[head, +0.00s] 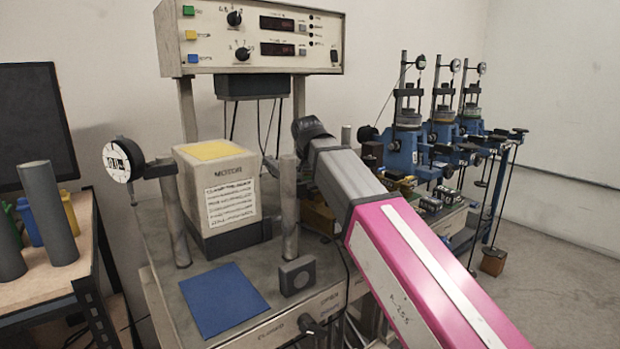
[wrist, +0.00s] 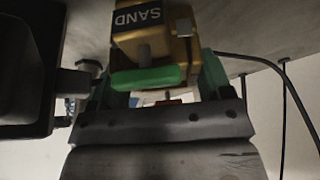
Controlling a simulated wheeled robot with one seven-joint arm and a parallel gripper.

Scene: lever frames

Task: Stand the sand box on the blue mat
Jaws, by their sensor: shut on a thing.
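The sand box (wrist: 150,45) is yellow-tan with a dark label reading SAND, which appears upside down in the wrist view. My gripper (wrist: 166,76) has green fingers and is shut on it. In the head view my own grey and pink arm hides the gripper. A brown-orange shape shows beside the arm there, but I cannot tell whether it is the sand box. The blue mat (head: 223,300) lies flat and empty on the grey bench top, left of my arm. Whether the box touches the surface is unclear.
A cream motor box (head: 218,190) stands behind the mat, between two grey posts. A dark block (head: 297,275) sits just right of the mat. A dial gauge (head: 122,160) is at the left. Blue test rigs (head: 440,135) stand at the back right.

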